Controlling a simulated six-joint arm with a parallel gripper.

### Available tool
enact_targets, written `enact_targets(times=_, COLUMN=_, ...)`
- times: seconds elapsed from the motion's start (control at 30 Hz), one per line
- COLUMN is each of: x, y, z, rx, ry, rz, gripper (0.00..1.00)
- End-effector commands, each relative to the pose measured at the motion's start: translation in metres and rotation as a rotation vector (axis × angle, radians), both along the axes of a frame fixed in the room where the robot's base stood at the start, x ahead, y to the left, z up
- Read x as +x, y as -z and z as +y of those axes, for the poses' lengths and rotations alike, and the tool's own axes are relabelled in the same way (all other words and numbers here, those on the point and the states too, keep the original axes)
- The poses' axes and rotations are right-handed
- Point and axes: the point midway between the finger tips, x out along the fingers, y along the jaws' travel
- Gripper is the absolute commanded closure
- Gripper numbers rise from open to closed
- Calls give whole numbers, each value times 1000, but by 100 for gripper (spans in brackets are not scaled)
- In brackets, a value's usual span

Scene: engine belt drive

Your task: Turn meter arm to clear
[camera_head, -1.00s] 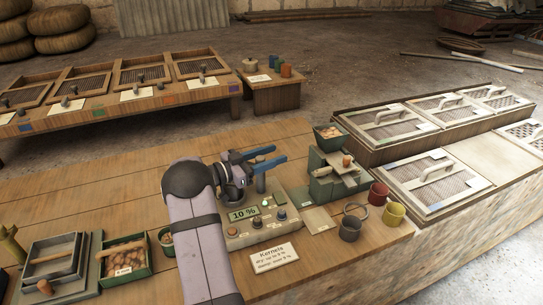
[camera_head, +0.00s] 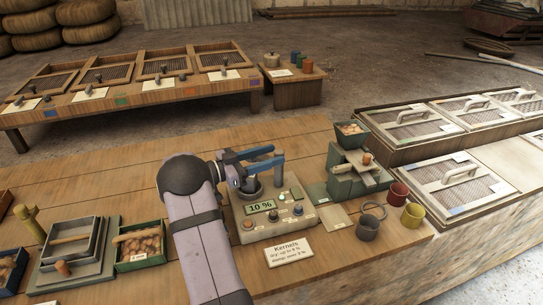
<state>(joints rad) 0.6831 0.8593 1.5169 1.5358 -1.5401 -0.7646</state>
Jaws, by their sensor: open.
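The moisture meter (camera_head: 276,224) is a pale box on the bench with a green display reading "10 %" (camera_head: 262,207) and several knobs and buttons. A dark round cup (camera_head: 251,190) sits at its back left, and a grey post (camera_head: 279,173) stands at its back right. My gripper (camera_head: 278,153), with blue fingers, is open above the meter, its fingertips by the top of the post. The meter arm cannot be told apart clearly from the fingers; whether they touch it is unclear.
A "Kernels" card (camera_head: 288,250) lies in front of the meter. A green mill (camera_head: 356,175), a dark cup (camera_head: 368,228), a red cup (camera_head: 398,194) and a yellow cup (camera_head: 412,215) stand to the right. A green nut tray (camera_head: 139,246) is at left.

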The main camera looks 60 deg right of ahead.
Motion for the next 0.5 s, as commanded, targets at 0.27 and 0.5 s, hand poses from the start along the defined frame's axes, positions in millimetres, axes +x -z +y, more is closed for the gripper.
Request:
enact_targets(times=0.27, x=1, y=-3, z=3, rx=-18, ry=-7, rz=-26, gripper=100)
enact_targets(times=0.5, x=5, y=-15, z=21, rx=-120, ry=-45, rz=-179, gripper=100)
